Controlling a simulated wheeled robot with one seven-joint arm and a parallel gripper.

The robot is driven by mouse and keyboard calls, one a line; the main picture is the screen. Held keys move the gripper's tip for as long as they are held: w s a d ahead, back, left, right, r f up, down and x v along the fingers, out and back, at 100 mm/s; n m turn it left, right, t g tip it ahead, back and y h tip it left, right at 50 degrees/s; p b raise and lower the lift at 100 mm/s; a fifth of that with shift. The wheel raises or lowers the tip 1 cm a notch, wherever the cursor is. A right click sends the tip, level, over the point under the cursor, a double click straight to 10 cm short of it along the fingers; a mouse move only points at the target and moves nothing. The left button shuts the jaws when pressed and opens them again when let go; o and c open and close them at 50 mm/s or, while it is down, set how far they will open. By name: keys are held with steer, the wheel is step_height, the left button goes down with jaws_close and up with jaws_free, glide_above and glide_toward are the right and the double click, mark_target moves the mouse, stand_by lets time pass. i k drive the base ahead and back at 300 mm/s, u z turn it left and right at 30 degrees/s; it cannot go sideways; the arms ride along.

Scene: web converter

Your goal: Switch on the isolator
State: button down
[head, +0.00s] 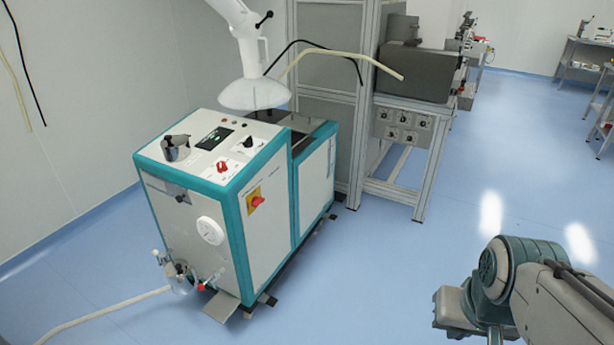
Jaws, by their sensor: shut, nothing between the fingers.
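The isolator, a red rotary handle (258,203) on a yellow plate, sits on the right side panel of the white and teal machine (265,245), near its front corner. The handle looks tilted; I cannot tell whether it stands at on or off. My gripper (452,312) shows at the lower right, at the end of my arm, well apart from the isolator. It is shut and holds nothing; its fingertips are hard to make out.
The machine's top has a red knob (222,167), a black knob (247,143) and a small display (215,138). A white extraction hood (254,95) hangs above it. A metal frame (429,165) stands behind. A hose (105,313) lies at left. Blue floor (385,270) between arm and machine is clear.

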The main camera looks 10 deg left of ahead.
mark_target(256, 201)
steer(key=u, duration=0.05)
steer(key=i, duration=0.5)
steer(key=u, duration=0.75)
steer(key=i, duration=0.45)
steer(key=u, duration=0.5)
